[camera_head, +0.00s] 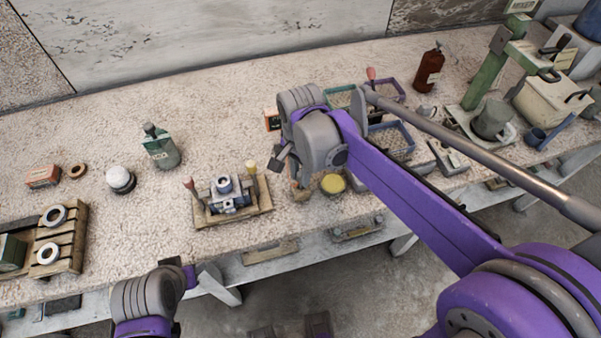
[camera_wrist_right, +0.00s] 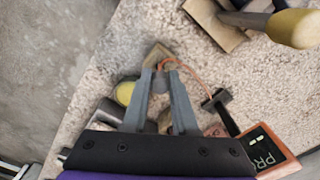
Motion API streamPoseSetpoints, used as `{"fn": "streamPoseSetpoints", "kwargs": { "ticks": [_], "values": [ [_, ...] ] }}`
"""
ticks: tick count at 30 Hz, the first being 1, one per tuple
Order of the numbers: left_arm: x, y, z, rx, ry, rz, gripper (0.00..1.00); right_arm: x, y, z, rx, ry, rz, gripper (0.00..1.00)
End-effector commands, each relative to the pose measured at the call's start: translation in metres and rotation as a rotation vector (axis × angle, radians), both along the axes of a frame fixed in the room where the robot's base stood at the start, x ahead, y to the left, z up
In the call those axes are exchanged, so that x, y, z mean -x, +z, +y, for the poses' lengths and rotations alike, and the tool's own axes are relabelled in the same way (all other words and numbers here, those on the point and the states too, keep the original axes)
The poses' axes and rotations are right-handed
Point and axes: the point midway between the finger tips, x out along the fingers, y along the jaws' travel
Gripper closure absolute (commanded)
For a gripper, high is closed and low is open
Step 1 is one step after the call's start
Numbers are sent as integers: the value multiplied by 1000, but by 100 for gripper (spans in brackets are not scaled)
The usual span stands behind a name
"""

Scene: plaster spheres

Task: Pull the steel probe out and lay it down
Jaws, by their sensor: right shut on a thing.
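In the wrist view my right gripper (camera_wrist_right: 160,70) is shut at its fingertips on the steel probe (camera_wrist_right: 162,63), of which only a small end shows. An orange cord runs from there towards a dark hammer-shaped piece (camera_wrist_right: 216,99). A small tan block (camera_wrist_right: 158,52) lies just beyond the fingertips; whether the probe is still in it cannot be told. In the head view my right gripper (camera_head: 284,160) points down over the table near this block, and its own arm hides much. Of my left arm, the wrist (camera_head: 150,294) shows at the table's front edge; its fingers are not clear.
A yellow-topped round container (camera_head: 333,183) stands close to the right gripper. A wooden fixture with a metal part (camera_head: 234,209) is to its left. A dark orange-edged box (camera_wrist_right: 262,150) lies nearby.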

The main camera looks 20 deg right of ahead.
Motion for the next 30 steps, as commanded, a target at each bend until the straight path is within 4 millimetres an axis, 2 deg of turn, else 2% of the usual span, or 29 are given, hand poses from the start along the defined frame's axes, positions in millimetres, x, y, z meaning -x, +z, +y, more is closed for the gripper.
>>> {"fn": "streamPoseSetpoints", "kwargs": {
  "ticks": [23, 24, 29, 30],
  "values": [
    [2, -10, 0, 0, 0, 4, 50, 0, -15, 0, 0, 0, 0, 100],
    [2, -10, 0, 0, 0, 4, 50, 0, -14, 0, 0, 0, 0, 69],
    [2, -10, 0, 0, 0, 4, 50, 0, -14, 0, 0, 0, 0, 40],
    [2, -10, 0, 0, 0, 4, 50, 0, -14, 0, 0, 0, 0, 39]
  ]
}}
